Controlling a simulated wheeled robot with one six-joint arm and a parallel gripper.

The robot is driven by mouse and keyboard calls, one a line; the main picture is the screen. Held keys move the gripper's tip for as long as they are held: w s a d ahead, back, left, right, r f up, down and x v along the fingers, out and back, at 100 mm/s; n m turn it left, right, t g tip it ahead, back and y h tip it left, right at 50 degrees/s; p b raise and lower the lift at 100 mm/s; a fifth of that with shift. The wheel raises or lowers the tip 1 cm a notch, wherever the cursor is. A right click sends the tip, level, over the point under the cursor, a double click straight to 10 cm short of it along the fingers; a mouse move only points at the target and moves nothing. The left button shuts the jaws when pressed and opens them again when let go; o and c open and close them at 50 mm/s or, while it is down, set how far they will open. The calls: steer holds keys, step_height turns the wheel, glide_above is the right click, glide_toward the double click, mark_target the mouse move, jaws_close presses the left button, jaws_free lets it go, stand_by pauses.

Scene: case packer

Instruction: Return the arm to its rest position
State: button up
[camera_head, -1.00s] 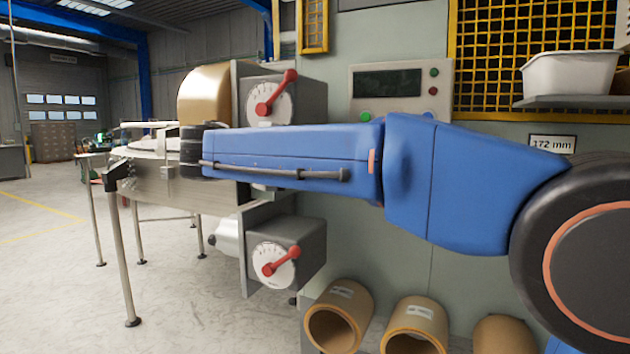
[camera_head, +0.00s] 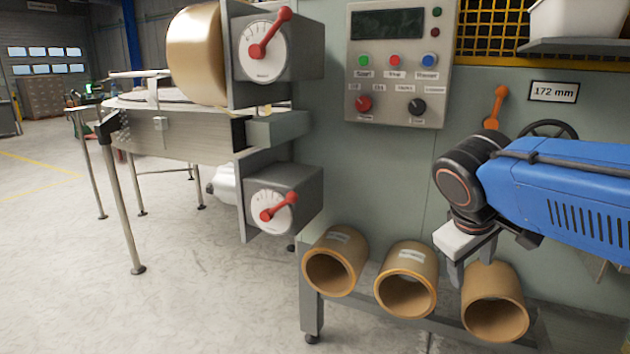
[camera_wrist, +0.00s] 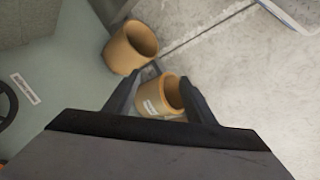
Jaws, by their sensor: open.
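My gripper (camera_head: 472,268) hangs from my blue arm at the right of the head view, in front of the machine's lower panel. Its fingers point down, near the tape rolls on the low shelf. In the wrist view my gripper (camera_wrist: 158,98) shows its two fingers spread apart. A brown roll (camera_wrist: 160,97) shows between and beyond them, and I see nothing held.
Brown rolls (camera_head: 335,262), (camera_head: 406,280) and (camera_head: 496,303) lie on a low rack below the machine. A control panel (camera_head: 400,65), red-levered dials (camera_head: 262,52) and a handwheel (camera_head: 548,129) are on the machine's face. The floor at left is open.

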steer(key=s+f+m+y, duration=0.4)
steer(key=s+f, duration=0.8)
steer(key=shift+a+f+t, duration=0.15)
steer(key=shift+a+t, duration=0.15)
steer(key=shift+a, duration=0.1)
